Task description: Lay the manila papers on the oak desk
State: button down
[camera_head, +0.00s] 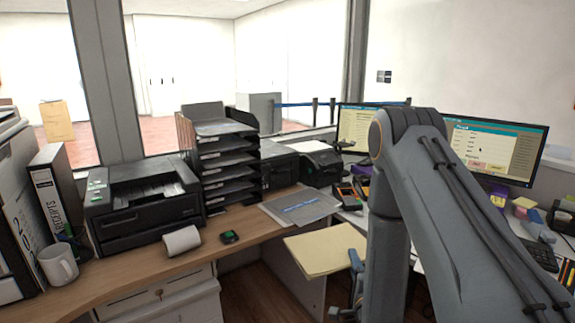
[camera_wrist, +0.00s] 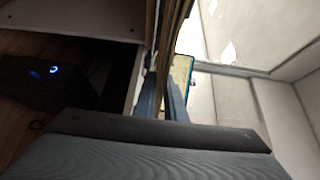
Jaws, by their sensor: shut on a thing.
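The manila papers (camera_head: 322,252) are a flat, pale yellow stack held in the air in front of the oak desk (camera_head: 150,277). My gripper (camera_head: 355,264) is shut on their right edge. My arm hides part of the gripper and the area behind it. In the wrist view the gripper fingers (camera_wrist: 170,100) show near the middle, with the papers (camera_wrist: 174,38) seen edge-on as a thin tan strip. The oak desk's wooden top runs from lower left toward the middle.
Binders stand at left. Bare wood shows along the front. Monitors (camera_head: 495,150) stand at right.

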aim_at(321, 241)
jog(key=s+f, duration=0.4)
jog(key=f, duration=0.2)
jog(key=w+a+r, duration=0.2)
jog(key=w+a, duration=0.1)
jog(key=w, duration=0.1)
jog(key=w+a+r+n+y+p, duration=0.1)
jog(key=w+a+r, duration=0.1)
jog(key=w, duration=0.2)
jog(key=w+a+r+y, duration=0.1)
jog(key=w+a+r, duration=0.1)
jog(key=w+a, duration=0.1)
jog(key=shift+w+a+r+p, duration=0.1)
jog(key=shift+w+a+p, duration=0.25)
jog(key=shift+w, duration=0.4)
jog(key=w+a+r+n+y, duration=0.1)
jog(key=w+a+r, duration=0.7)
jog(key=a, duration=0.1)
notch_tip(321, 241, down, 10)
jog(key=p, duration=0.2)
jog(key=shift+f, duration=0.2)
jog(key=shift+a, duration=0.1)
jog(key=c, duration=1.8)
grip_release()
jog(key=shift+f, duration=0.1)
